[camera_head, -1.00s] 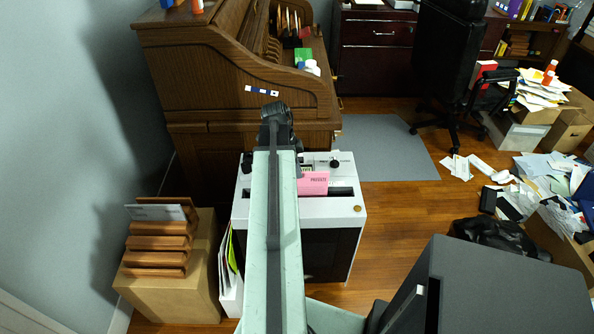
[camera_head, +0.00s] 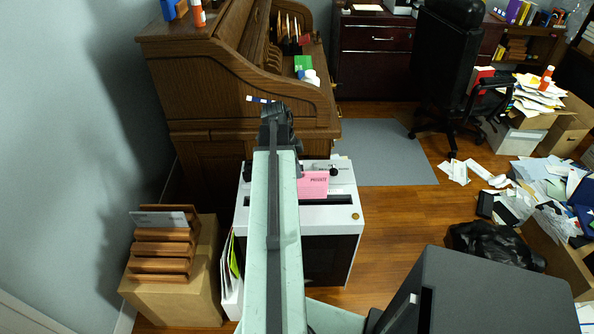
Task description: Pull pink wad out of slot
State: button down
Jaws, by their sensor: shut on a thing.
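The pink wad (camera_head: 314,184) looks like a flat pink sheet or stack with dark print on it. It stands above the dark slot (camera_head: 326,201) in the white top of the shredder (camera_head: 345,212). Its left side is hidden behind my pale green arm. My gripper (camera_head: 297,170) is at the far end of the arm, over the shredder, and is shut on the pink wad; the fingers are mostly hidden. I cannot tell whether the wad's lower edge is still in the slot.
A wooden roll-top desk (camera_head: 215,80) stands just behind the shredder. A cardboard box with a wooden letter rack (camera_head: 160,255) is at the left. A dark grey block (camera_head: 490,295) is at the front right.

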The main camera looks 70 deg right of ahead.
jog(key=shift+r+p, duration=1)
jog(key=shift+r, duration=0.2)
jog(key=c, duration=2.1)
grip_release()
jog(key=shift+c, duration=0.2)
